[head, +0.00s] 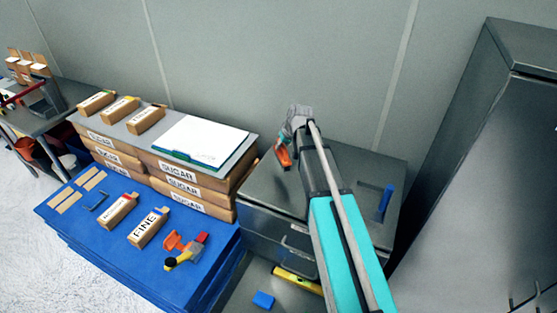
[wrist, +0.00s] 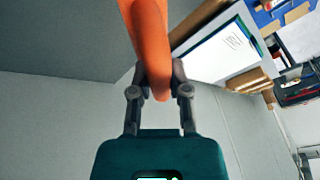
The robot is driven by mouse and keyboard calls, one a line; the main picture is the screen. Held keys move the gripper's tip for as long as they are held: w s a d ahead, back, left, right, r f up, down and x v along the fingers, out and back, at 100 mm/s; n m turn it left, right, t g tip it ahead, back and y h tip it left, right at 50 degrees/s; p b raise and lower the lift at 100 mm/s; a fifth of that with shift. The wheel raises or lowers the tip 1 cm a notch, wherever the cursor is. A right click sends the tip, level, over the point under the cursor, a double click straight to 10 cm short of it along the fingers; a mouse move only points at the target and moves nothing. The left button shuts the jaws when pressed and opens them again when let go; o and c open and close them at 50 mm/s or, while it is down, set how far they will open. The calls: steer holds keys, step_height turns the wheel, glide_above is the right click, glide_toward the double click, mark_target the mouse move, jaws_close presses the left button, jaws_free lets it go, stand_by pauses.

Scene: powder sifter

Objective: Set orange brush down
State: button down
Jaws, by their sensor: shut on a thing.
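The orange brush (head: 283,155) is in my gripper (head: 288,138), over the left part of the grey metal cabinet top (head: 335,165) in the head view. In the wrist view the orange handle (wrist: 150,45) runs up out of the picture between the two fingers of my gripper (wrist: 158,82), which are shut on it. The bristle end is not clear in either view. I cannot tell whether the brush touches the cabinet top.
A blue upright object (head: 385,202) stands at the right of the cabinet top. Left are SUGAR boxes (head: 185,187) with a white board (head: 200,138) on them, and a blue platform (head: 85,225) with tools. A tall dark cabinet (head: 490,160) stands at right.

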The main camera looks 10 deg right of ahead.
mark_target(280, 151)
steer(key=shift+w+a+f+b, duration=0.15)
steer(key=shift+w+f+b, duration=0.35)
steer(key=shift+f, duration=0.1)
steer(key=shift+w+a+f+b, duration=0.15)
steer(key=shift+w+f+b, duration=0.25)
steer(key=shift+f, duration=0.2)
steer(key=shift+b+x, duration=0.7)
steer(key=shift+x, duration=0.2)
steer(key=shift+w+f+b, duration=0.15)
steer(key=shift+f+b, duration=1.05)
steer(key=shift+b, duration=0.05)
steer(key=shift+f, duration=0.15)
steer(key=c, duration=0.6)
jaws_free()
steer(key=shift+r, duration=0.25)
